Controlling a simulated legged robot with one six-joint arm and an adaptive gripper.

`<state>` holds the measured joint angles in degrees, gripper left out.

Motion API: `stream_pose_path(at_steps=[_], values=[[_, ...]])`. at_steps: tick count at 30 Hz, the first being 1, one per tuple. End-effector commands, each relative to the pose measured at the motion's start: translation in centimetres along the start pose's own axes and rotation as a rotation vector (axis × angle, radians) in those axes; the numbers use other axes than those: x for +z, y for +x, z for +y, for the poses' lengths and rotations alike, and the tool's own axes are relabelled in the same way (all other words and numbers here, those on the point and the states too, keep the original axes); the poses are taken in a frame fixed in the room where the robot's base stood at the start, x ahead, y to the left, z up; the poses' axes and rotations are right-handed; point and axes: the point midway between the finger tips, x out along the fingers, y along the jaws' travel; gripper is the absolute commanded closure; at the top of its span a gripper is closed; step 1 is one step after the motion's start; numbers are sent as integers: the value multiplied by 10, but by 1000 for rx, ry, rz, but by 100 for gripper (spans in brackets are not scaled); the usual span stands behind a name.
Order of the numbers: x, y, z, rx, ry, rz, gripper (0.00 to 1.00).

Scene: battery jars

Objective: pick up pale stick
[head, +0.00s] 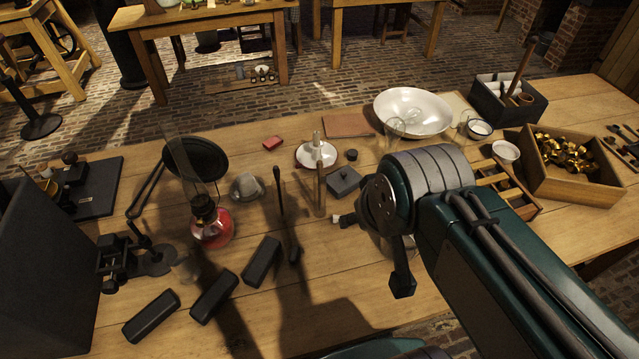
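A thin, pale brown wooden stick (321,186) stands or leans near the middle of the table, beside a darker, lower piece. I take it to be the pale stick, though it is small in the picture. My arm reaches in from the lower right, and its wrist is to the right of the stick and nearer the camera. My gripper (392,255) is mostly hidden by the wrist. A dark part hangs below it, and another dark part with a whitish tip sticks out to the left, below and right of the stick. Its opening and any contact are hidden.
Near the stick are a dark rod (280,190), a grey box (343,182) and a white candle holder (316,153). A red-based glass lamp (212,228) stands left. Several black blocks lie in front. A white bowl (412,110) and a wooden crate (598,190) are at right.

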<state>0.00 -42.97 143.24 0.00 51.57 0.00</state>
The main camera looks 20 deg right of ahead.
Motion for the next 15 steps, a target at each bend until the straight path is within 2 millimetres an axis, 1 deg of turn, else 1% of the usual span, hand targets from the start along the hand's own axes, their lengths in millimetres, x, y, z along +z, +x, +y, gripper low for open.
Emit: stream_pose_path(at_steps=[2,5,11,15], values=[[-2,1,0,1,3,-2,39],[-14,5,0,9,23,-15,39],[-59,30,1,45,100,-49,39],[-91,54,-1,72,154,-69,39]])
